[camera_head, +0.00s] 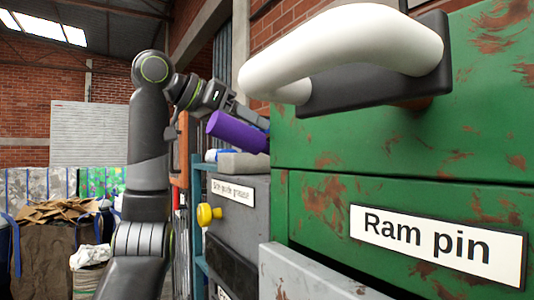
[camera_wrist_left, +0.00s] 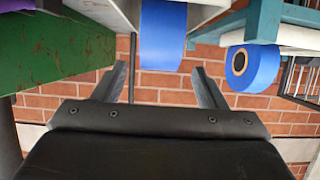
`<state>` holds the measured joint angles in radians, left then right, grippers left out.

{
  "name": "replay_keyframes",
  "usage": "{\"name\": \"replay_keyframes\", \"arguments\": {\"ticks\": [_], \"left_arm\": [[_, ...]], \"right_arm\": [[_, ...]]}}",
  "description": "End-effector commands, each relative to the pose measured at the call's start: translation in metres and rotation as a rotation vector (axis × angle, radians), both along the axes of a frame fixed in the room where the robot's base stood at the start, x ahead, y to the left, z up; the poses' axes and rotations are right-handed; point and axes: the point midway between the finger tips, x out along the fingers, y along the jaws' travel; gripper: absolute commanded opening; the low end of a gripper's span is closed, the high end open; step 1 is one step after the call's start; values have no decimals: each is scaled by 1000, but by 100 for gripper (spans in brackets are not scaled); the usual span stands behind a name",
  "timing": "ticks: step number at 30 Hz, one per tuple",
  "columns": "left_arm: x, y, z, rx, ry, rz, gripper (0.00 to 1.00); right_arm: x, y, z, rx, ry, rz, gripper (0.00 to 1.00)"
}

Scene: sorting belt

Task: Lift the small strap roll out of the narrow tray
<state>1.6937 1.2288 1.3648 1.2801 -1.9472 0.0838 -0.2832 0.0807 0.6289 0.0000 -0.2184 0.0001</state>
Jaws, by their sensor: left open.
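My left gripper (camera_head: 250,115) reaches right behind the green cabinet in the head view, with its fingertips partly hidden. In the left wrist view, the left gripper (camera_wrist_left: 160,69) is open, with its fingers apart and nothing held. A blue strap roll (camera_wrist_left: 163,32) shows ahead, lined up with the gap between the fingers. It sits between pale edges (camera_wrist_left: 207,4) that may be the narrow tray; I cannot tell for sure. A second blue roll (camera_wrist_left: 252,68) with a brown core lies right of the fingers, by a teal rack. My right gripper is not in view.
A purple cylinder (camera_head: 236,131) lies near my left gripper. The rusty green cabinet (camera_head: 400,150) with a white handle (camera_head: 340,45) fills the right. The teal rack (camera_wrist_left: 235,22) is close to the right finger.

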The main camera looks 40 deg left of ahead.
Motion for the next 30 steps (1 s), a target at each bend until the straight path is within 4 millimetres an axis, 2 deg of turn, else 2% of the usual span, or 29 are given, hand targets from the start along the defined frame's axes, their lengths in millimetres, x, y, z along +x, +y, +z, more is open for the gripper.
{"name": "replay_keyframes", "arguments": {"ticks": [4, 9, 12, 16, 23, 30], "left_arm": [[8, -2, -2, 1, 1, 0, 65], [27, -8, -9, 1, 3, 0, 65], [38, -12, -15, 0, 3, -1, 65], [46, -14, -19, 0, 1, -1, 65], [48, -14, -20, -1, -1, -1, 65], [47, -14, -20, -1, -1, -1, 37]], "right_arm": [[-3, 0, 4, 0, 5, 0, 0], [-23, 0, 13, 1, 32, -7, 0], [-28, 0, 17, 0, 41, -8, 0], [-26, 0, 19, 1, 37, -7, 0], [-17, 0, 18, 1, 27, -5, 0], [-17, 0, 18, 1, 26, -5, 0]]}}
